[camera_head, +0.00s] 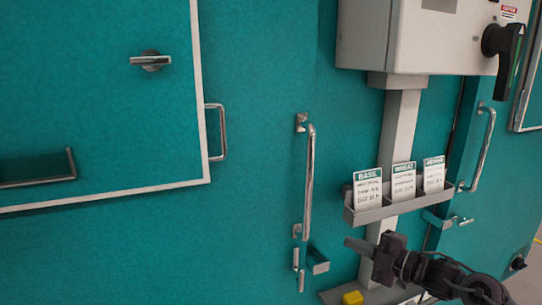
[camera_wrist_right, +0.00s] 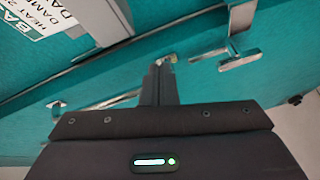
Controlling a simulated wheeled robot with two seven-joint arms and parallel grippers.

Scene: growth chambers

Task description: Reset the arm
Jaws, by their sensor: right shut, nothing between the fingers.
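My right gripper (camera_head: 352,245) comes in from the lower right in the head view. It is shut and holds nothing. Its closed fingers point left, in front of the teal chamber front and below the card holder. In the right wrist view the closed fingers (camera_wrist_right: 158,84) stand up from the dark gripper body, with the teal surface and metal fittings behind them. I cannot tell the exact gap to that surface. My left gripper is not in view.
A long vertical handle (camera_head: 309,180) and a latch (camera_head: 316,260) are left of the gripper. A grey holder (camera_head: 372,213) carries cards, including a BASIL card (camera_head: 367,188). A control box (camera_head: 420,35) with a dark switch (camera_head: 505,45) is above. A yellow block (camera_head: 352,298) lies low.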

